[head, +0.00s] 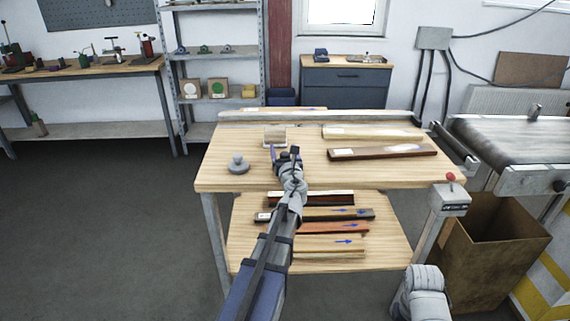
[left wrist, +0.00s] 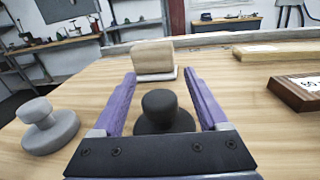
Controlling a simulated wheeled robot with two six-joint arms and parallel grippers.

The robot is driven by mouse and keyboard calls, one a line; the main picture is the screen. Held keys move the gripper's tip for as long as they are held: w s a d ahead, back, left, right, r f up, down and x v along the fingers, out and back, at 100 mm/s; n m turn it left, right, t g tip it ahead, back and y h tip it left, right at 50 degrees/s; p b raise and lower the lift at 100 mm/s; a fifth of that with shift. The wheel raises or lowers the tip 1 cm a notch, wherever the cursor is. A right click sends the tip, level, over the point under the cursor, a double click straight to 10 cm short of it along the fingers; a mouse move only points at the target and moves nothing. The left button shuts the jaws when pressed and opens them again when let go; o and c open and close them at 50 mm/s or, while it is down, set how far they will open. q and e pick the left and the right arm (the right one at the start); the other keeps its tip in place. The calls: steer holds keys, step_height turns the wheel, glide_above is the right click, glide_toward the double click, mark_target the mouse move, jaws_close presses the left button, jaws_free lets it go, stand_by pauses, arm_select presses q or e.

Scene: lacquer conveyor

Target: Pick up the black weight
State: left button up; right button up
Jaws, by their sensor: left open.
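The black weight (left wrist: 164,109), a round dark knob on a wider base, stands upright on the wooden table top. In the left wrist view it sits between the two purple fingers of my left gripper (left wrist: 160,80). The fingers are open, one on each side of the knob, and do not appear to press on it. My right gripper is not in view.
A grey weight (left wrist: 49,127) stands left of the gripper; it also shows in the head view (head: 238,165). A pale wooden block (left wrist: 153,58) stands just behind the black weight. Dark and pale boards (head: 382,153) lie to the right. A conveyor (head: 515,137) is farther right.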

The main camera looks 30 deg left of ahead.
arm_select(q)
steer(key=shift+c, duration=0.4)
jaws_close()
stand_by(1.0)
